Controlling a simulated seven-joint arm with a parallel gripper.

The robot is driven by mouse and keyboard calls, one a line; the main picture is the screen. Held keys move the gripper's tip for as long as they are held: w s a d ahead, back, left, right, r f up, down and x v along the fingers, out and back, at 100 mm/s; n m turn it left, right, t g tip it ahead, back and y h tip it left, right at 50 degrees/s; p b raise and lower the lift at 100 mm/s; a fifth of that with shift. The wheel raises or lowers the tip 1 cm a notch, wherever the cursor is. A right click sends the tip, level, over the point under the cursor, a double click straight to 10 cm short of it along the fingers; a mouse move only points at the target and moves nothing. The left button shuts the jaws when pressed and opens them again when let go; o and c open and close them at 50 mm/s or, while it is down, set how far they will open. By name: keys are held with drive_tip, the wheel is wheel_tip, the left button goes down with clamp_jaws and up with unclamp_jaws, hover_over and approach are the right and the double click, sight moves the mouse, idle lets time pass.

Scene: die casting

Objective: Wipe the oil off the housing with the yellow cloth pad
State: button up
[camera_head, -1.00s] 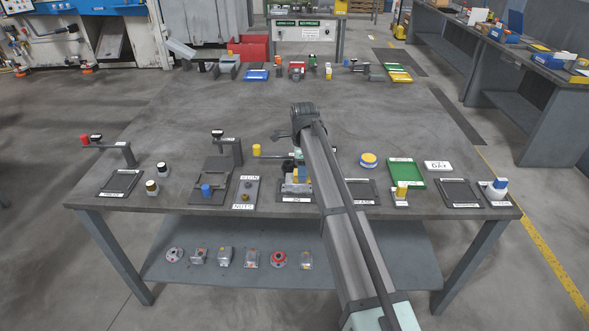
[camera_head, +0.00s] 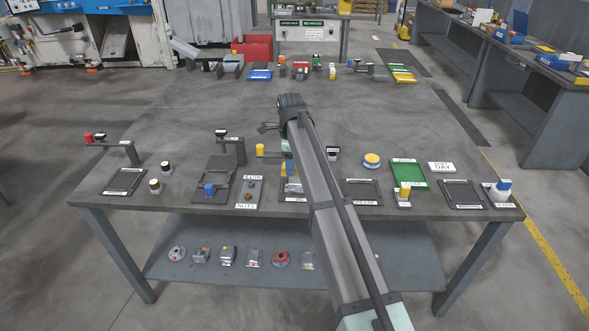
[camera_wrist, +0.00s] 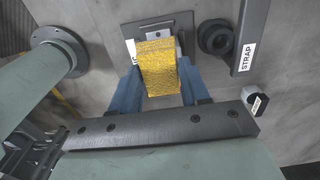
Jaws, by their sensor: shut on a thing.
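My gripper (camera_wrist: 160,92) has blue fingers shut on the yellow cloth pad (camera_wrist: 160,66), whose textured face shows in the wrist view. The pad hides most of what lies behind it; a little grey metal and a dark plate with a white label show around its edges. In the head view, a grey metal part that looks like the housing (camera_head: 292,188) sits on the labelled jig plate near the table's front edge. My arm covers its right side, and my gripper is just over it. I cannot tell whether pad and housing touch. No oil can be made out.
A labelled plate of nuts (camera_head: 246,195) and a bracket stand (camera_head: 228,150) are left of the jig. Another dark plate (camera_head: 362,192), a green tray (camera_head: 410,173) and a yellow-blue round tin (camera_head: 372,160) are on the right.

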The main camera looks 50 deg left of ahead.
drive_tip(key=shift+r, duration=2.8)
